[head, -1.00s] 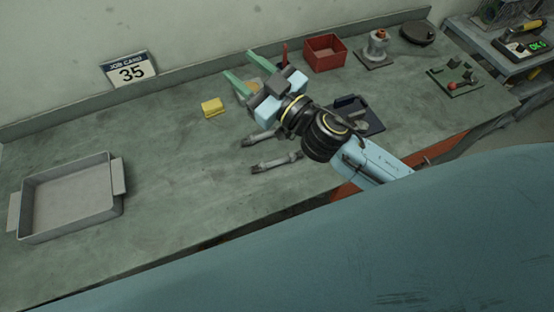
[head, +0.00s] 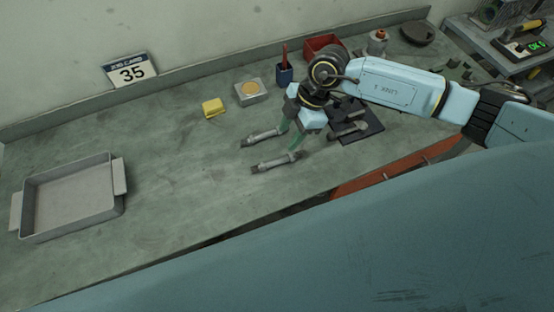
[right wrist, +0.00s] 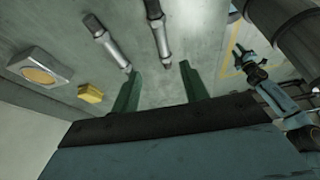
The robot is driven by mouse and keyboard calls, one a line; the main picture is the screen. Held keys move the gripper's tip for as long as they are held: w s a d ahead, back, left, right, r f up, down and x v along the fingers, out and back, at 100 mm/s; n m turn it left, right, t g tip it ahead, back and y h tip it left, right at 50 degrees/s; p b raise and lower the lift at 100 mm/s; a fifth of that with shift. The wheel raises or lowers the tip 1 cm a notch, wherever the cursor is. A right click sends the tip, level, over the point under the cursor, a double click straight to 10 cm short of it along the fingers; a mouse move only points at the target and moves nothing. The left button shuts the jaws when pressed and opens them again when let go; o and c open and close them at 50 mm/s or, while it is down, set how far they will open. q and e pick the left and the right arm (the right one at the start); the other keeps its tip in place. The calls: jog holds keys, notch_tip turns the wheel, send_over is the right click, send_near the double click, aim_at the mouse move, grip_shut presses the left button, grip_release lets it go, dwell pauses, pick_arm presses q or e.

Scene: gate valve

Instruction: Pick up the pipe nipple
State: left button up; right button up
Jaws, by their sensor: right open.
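Two long grey pipe pieces with darker ends lie side by side on the bench. I cannot tell which is the pipe nipple. The farther pipe piece (head: 262,138) and the nearer pipe piece (head: 275,162) also show in the right wrist view, at upper left (right wrist: 105,42) and top middle (right wrist: 157,28). My right gripper (head: 290,134) points down at their right ends, open and empty. In the right wrist view its green fingers (right wrist: 160,88) are apart, with bare bench between them. What looks like my left gripper (right wrist: 240,58) is small at the right of that view.
A yellow block (head: 212,107), a grey box with a round yellow top (head: 252,91) and a blue cup (head: 285,74) stand behind. A dark tray (head: 368,133) lies to the right, partly covered by my arm. A grey bin (head: 70,197) stands left; the bench between is clear.

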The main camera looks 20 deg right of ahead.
aim_at(272, 162)
jog(key=x, duration=0.5)
jog(key=shift+a+f, duration=0.1)
jog(key=shift+a, duration=0.05)
jog(key=shift+s+a+x, duration=0.15)
jog(key=shift+x, duration=1.2)
jog(key=shift+s+a+x, duration=0.1)
jog(key=shift+a+x, duration=0.05)
jog(key=shift+x, duration=1.25)
jog(key=shift+c, duration=0.4)
jog(key=shift+r, duration=0.2)
grip_shut()
